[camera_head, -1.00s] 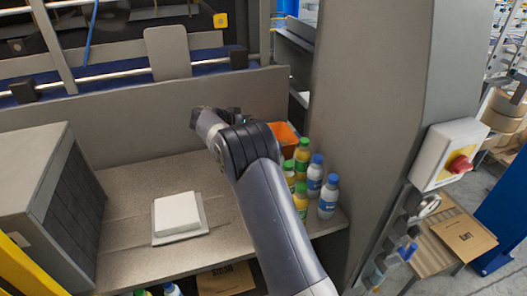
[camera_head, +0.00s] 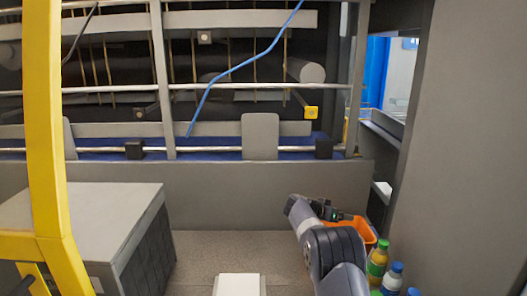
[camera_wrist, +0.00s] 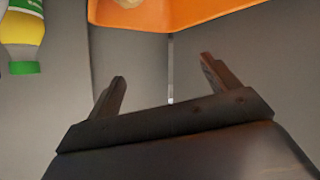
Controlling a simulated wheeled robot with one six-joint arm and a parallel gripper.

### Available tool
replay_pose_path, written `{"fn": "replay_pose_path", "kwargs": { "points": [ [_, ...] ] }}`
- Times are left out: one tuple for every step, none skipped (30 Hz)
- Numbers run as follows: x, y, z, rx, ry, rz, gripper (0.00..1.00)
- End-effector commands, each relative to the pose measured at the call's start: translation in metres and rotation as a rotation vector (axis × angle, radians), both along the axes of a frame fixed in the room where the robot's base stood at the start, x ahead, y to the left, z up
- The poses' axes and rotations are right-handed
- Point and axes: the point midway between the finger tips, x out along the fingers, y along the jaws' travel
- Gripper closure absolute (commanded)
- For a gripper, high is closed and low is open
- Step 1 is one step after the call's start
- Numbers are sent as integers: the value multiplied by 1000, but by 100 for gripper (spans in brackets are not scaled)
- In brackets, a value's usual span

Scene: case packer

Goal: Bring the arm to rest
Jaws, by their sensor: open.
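My arm reaches up from the bottom right of the head view and bends over the shelf. In the wrist view my gripper (camera_wrist: 165,85) has its two dark fingers well apart, with nothing between them. In the head view the gripper (camera_head: 335,212) is small and partly hidden by my arm, close to an orange bin (camera_head: 364,230). The orange bin (camera_wrist: 190,14) also shows beyond the fingertips in the wrist view, with something pale inside it.
Bottles with green (camera_head: 377,262) and blue caps (camera_head: 393,278) stand right of my arm. A white block (camera_head: 237,285) lies on the shelf (camera_head: 200,250). A grey box (camera_head: 90,225) and a yellow post (camera_head: 45,130) are at left. A tall grey panel (camera_head: 465,150) rises at right.

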Motion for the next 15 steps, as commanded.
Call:
{"fn": "replay_pose_path", "kwargs": {
  "points": [
    [4, -9, -4, 0, 2, -3, 17],
    [7, -13, -6, -1, 2, -2, 17],
    [10, -18, -9, -1, 2, -2, 17],
    [12, -23, -11, -1, 1, -3, 17],
    [14, -27, -14, -1, 1, -3, 17],
    [15, -26, -7, 0, -1, 0, 17],
    [15, -25, -3, -1, -1, 0, 17],
    [15, -25, -1, -1, -1, 0, 17],
    [14, -25, 2, 0, 1, 0, 17],
    [14, -26, 3, 0, 1, 0, 17],
    [14, -25, 5, 0, 1, 0, 17],
    [14, -25, 7, -1, 2, 1, 17],
    [14, -25, 8, -1, 2, 0, 17],
    [14, -25, 11, -1, -1, 0, 17],
    [15, -25, 17, -1, -3, 0, 17]
  ]
}}
